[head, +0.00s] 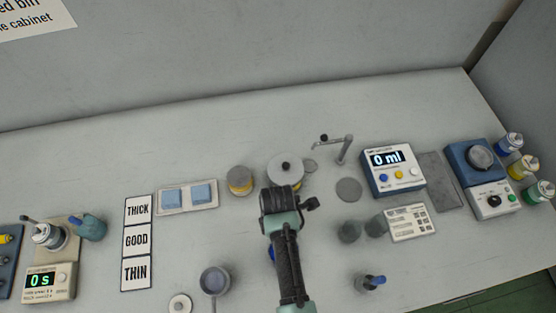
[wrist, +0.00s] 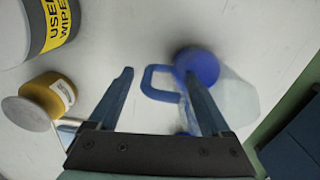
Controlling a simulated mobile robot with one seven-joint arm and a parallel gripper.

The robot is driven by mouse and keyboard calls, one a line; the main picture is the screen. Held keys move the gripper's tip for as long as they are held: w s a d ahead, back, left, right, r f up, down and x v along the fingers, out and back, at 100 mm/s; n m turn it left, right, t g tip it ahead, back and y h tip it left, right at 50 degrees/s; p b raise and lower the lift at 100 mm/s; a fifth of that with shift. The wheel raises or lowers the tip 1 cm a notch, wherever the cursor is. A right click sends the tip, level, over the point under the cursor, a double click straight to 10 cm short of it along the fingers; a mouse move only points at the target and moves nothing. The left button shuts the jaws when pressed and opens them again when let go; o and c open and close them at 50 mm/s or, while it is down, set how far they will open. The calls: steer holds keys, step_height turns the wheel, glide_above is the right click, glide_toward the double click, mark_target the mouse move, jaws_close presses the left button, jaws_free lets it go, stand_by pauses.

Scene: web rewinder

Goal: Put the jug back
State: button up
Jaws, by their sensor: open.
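The jug (wrist: 234,98) has a pale translucent body, a round blue cap (wrist: 198,64) and a blue loop handle (wrist: 149,81). In the wrist view it lies right of centre, on or over the pale worktop. My gripper (wrist: 157,76) is open and empty. The handle's loop shows between the two fingers, and the right finger overlaps the cap and part of the body. I cannot tell whether any finger touches it.
A used-wipes bin (wrist: 52,25) and a yellow container (wrist: 48,95) are left in the wrist view. The worktop edge and green floor lie right. In the head view, a 0 ml display unit (head: 392,172), thick-good-thin card (head: 136,242) and grey cup (head: 214,281) stand around my arm.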

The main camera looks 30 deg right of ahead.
step_height(320, 180, up, 10)
steer(key=shift+r, duration=0.1)
steer(key=w+r+m+t+h, duration=0.2)
steer(key=w+r+m+t, duration=0.45)
steer(key=w+r, duration=1)
steer(key=w+a+r+t, duration=0.1)
steer(key=w+r+t, duration=0.15)
steer(key=r, duration=0.55)
steer(key=w+a+r+t, duration=0.1)
steer(key=r+t, duration=0.3)
steer(key=r, duration=0.3)
steer(key=s+a+r+m+t, duration=0.1)
steer(key=a+r+m+t, duration=0.25)
steer(key=r, duration=0.75)
steer(key=s+a+r+m+t, duration=0.2)
steer(key=r+t, duration=0.3)
steer(key=r, duration=0.6)
steer(key=s+a+r+m+t+y, duration=0.1)
steer(key=s+r+m+t, duration=0.1)
steer(key=s+r, duration=0.3)
steer(key=s+a+r+m+t+y, duration=0.1)
steer(key=s+r+t, duration=0.3)
steer(key=r, duration=0.6)
steer(key=shift+s+a+m, duration=0.5)
steer(key=shift+s, duration=0.6)
